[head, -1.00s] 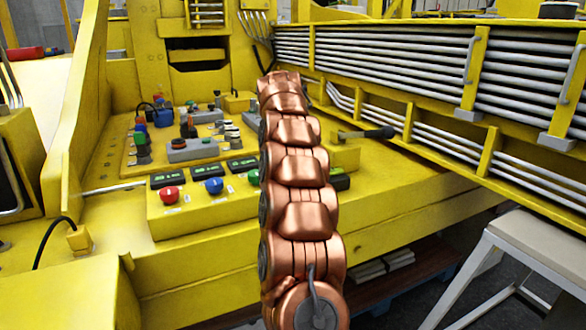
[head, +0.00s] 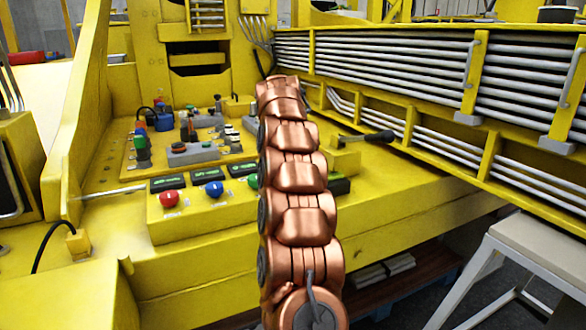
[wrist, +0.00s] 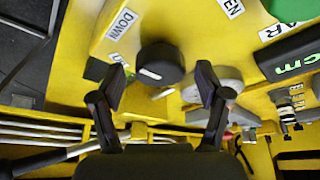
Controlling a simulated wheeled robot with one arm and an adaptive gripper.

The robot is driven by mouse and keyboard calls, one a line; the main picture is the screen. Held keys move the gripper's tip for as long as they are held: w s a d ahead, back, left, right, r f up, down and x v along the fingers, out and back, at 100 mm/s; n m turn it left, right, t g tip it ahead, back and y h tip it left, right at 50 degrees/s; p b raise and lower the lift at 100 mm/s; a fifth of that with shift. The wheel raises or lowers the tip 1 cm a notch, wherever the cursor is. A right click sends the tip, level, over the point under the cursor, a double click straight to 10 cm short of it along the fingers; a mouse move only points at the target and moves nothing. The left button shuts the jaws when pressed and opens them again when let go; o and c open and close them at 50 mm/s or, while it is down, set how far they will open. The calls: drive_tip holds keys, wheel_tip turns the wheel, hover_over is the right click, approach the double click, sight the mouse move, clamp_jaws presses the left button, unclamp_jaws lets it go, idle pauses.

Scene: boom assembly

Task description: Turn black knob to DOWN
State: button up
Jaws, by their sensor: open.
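The black knob (wrist: 161,63) shows in the wrist view, round, with a short white mark on its lower left edge. A white DOWN label (wrist: 122,23) is on the yellow panel to its upper left. A second label below it is partly covered by a fingertip. My gripper (wrist: 160,82) is open, one finger on each side of the knob in the picture. I cannot tell whether the fingers touch it or how far they are from it. In the head view my arm hides the knob and the gripper.
The yellow control box carries a red knob (head: 168,198), a blue knob (head: 214,188) and a green knob (head: 252,180) partly behind my arm. A black-handled lever (head: 372,137) sticks out to the right. Pipe racks (head: 385,60) line the right side.

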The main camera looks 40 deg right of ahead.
drive_tip(key=shift+r, duration=0.15)
drive_tip(key=v, duration=0.7)
idle(0.3)
drive_tip(key=shift+r, duration=0.15)
idle(0.5)
drive_tip(key=s+a+n+g+y+p, duration=0.1)
drive_tip(key=s+a+n+p, duration=0.3)
drive_tip(key=a, duration=1)
drive_tip(key=s+a+n+y+p, duration=0.2)
drive_tip(key=s+a+n, duration=0.3)
drive_tip(key=a, duration=0.8)
drive_tip(key=s+a+f+n+g+p, duration=0.1)
drive_tip(key=s+a+f, duration=0.2)
drive_tip(key=s, duration=0.6)
drive_tip(key=s+a+f+n+g+p, duration=0.1)
drive_tip(key=s+a+f+p, duration=0.1)
drive_tip(key=s+a, duration=0.4)
drive_tip(key=s+a+f+n+y+p, duration=0.1)
drive_tip(key=s+a+f, duration=0.3)
drive_tip(key=s, duration=0.9)
drive_tip(key=shift+s+a+f+n+g, duration=0.3)
drive_tip(key=shift+a+n+g, duration=0.1)
drive_tip(key=shift+a+n, duration=0.15)
